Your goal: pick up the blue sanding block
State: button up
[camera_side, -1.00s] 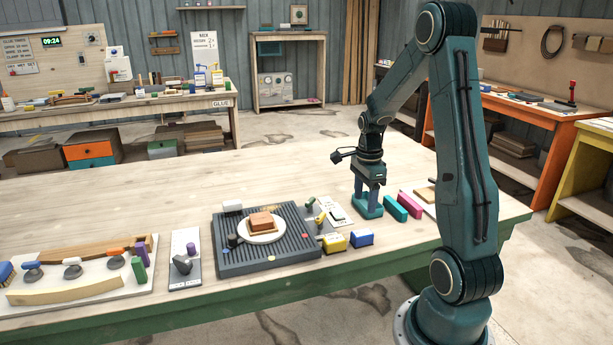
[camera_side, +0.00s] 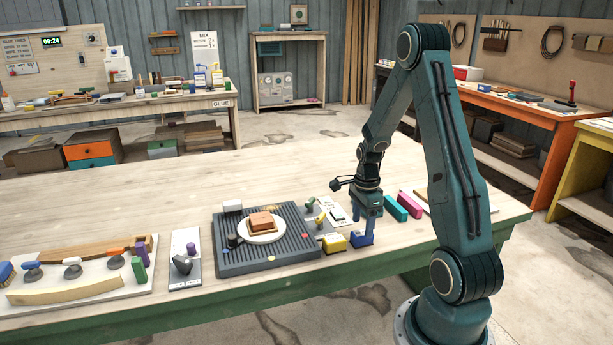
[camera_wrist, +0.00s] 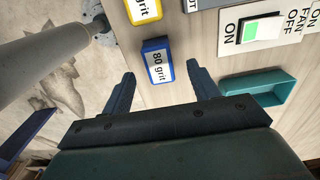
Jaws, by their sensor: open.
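The blue sanding block (camera_side: 361,240), labelled "80 grit" on its pale top, sits on the wooden bench near its front edge. In the wrist view the block (camera_wrist: 158,60) is upper centre, in line with the gap between my fingertips and mostly beyond them. My gripper (camera_side: 366,232) is open and points down at the block, with fingers apart on either side. In the wrist view both fingers of my gripper (camera_wrist: 161,80) show, with nothing gripped between them. In the side view the fingers partly cover the block. Whether they touch it is unclear.
A yellow sanding block (camera_side: 334,243) lies close to the left. A switch panel (camera_wrist: 255,32) and an open teal tray (camera_wrist: 265,92) lie nearby. A ribbed dark board (camera_side: 240,264) lies further left.

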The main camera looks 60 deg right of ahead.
aim_at(362, 232)
jog(key=shift+s+f, duration=0.1)
jog(key=shift+f, duration=2.2)
jog(key=c, duration=1.1)
jog(key=shift+r, duration=0.1)
notch_tip(362, 232, up, 20)
jog(key=shift+f, duration=0.1)
